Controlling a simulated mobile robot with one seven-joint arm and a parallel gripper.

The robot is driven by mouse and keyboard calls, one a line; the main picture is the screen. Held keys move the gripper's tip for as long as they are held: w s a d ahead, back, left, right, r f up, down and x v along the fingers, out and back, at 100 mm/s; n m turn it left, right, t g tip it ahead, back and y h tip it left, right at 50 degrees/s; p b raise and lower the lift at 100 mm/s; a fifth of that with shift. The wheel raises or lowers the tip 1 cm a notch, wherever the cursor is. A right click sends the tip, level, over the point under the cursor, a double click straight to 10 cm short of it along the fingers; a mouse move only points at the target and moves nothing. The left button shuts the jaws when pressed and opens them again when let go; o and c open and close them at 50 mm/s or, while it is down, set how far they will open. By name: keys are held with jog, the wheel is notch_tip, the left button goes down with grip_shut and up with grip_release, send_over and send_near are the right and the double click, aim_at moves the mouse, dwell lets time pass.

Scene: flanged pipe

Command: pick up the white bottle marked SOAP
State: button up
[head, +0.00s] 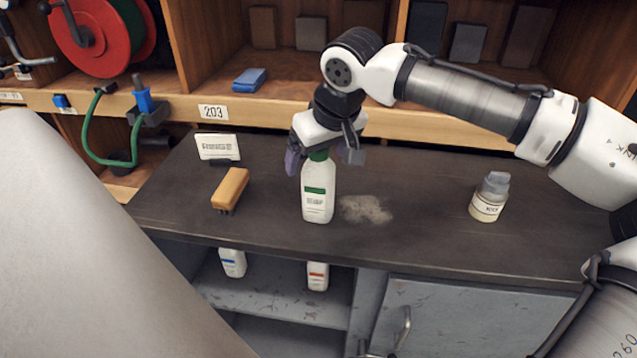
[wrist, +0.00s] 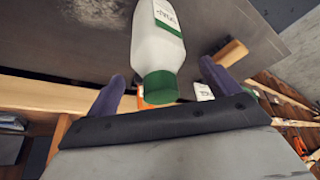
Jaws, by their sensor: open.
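The white bottle (head: 318,200) with a green cap and green label band stands upright on the dark worktop. It also shows in the wrist view (wrist: 158,45), where its label lettering appears upside down and looks like SOAP. My gripper (head: 322,160) is above the bottle, pointing down, open and empty. Its two purple fingers are on either side of the green cap (wrist: 160,88). In the wrist view a gap shows between the cap and each finger, with the left gap a little narrower. Whether the fingers reach below the cap is hard to tell.
A wooden-backed brush (head: 230,188) lies left of the bottle, near a small sign (head: 217,147). A pale dusty patch (head: 365,209) is just right. A labelled jar (head: 487,203) stands farther right. Two other white bottles, blue-marked (head: 232,262) and red-marked (head: 317,275), stand on the shelf below.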

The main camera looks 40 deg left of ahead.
jog(key=shift+x, duration=1.2)
grip_shut()
